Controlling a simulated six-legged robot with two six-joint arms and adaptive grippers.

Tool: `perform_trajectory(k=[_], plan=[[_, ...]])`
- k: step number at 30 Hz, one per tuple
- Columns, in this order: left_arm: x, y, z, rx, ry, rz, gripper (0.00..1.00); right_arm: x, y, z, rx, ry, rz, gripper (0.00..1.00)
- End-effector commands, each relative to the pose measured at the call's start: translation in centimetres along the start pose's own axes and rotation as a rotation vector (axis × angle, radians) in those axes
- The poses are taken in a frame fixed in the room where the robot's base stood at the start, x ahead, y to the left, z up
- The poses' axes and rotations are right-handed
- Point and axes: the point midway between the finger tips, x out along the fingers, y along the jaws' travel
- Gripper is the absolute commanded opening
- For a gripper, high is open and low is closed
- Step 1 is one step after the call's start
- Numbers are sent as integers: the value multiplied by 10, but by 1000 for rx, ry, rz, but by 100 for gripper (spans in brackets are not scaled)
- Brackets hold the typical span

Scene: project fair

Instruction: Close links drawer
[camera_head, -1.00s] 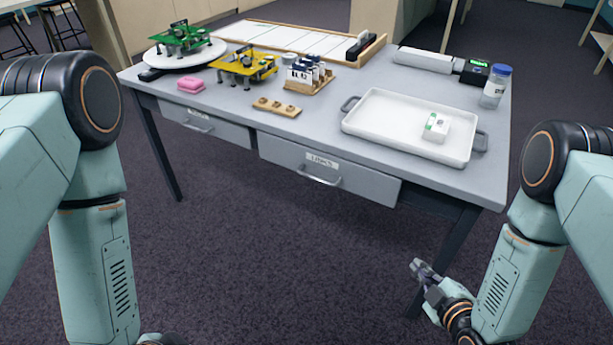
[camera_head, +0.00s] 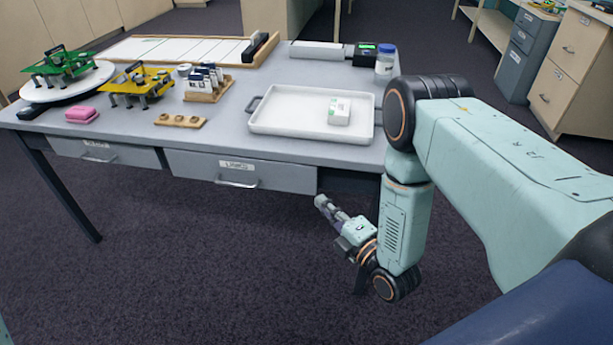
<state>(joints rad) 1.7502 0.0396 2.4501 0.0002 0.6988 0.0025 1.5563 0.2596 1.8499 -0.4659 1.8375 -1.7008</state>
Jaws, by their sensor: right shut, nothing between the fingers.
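The links drawer (camera_head: 195,167) is the right one of two grey drawers under the table's front edge. It has a white label, too small to read surely, and a bar handle (camera_head: 237,183). Its face looks slightly forward of the left drawer's face; its inside is hidden. My right gripper (camera_head: 320,202) is shut and empty, low in front of the table, below and right of the drawer's right end, apart from it. My left gripper is out of view.
The left drawer (camera_head: 128,156) sits beside it. On the grey table (camera_head: 225,122) stand a white tray (camera_head: 275,122) with a small box (camera_head: 339,111), a lidded jar (camera_head: 384,62), a pink block (camera_head: 82,115) and green and yellow models. The floor in front is clear.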

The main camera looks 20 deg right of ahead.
Motion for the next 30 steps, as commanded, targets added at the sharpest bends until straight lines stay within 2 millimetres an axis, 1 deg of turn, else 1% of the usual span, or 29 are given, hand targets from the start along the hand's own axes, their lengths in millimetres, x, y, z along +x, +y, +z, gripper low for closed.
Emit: perform_trajectory(k=[1,3,12,13,16,21,30], plan=[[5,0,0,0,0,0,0,10,-1,-1,0,1,4,0],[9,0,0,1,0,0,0,24,-1,-1,-1,4,5,0],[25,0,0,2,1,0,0,80,-2,-3,1,5,4,0],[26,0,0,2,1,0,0,84,-2,-1,1,3,2,0],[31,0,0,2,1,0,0,93,-2,12,3,0,2,0],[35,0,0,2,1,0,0,105,-1,23,3,2,1,0],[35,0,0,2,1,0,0,108,-1,26,5,3,-1,0]])
